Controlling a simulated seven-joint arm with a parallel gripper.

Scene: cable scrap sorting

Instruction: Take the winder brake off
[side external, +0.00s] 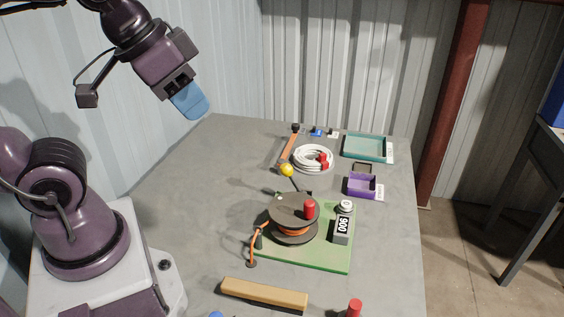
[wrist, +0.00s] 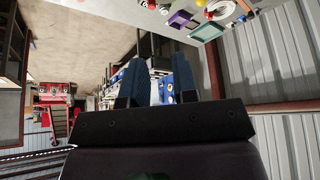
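The winder (side external: 335,261) is a green base with a dark reel (side external: 286,212) holding orange cable and a red crank knob (side external: 309,209). A dark lever with a yellow ball knob (side external: 286,170), apparently the brake, rises at the reel's far side and leans left. Its lower end is partly hidden by the reel, and I cannot tell whether it touches. My gripper (side external: 190,101) is high above the table's far left, well away from the winder. In the wrist view its two blue fingers (wrist: 158,82) are apart with nothing between them.
A counter box (side external: 341,228) stands on the base's right. Behind are a coiled white cable (side external: 313,158), a purple tray (side external: 361,187) and a teal tray (side external: 367,147). A wooden bar (side external: 264,294) and a red cylinder (side external: 354,308) are in front. The table's left side is clear.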

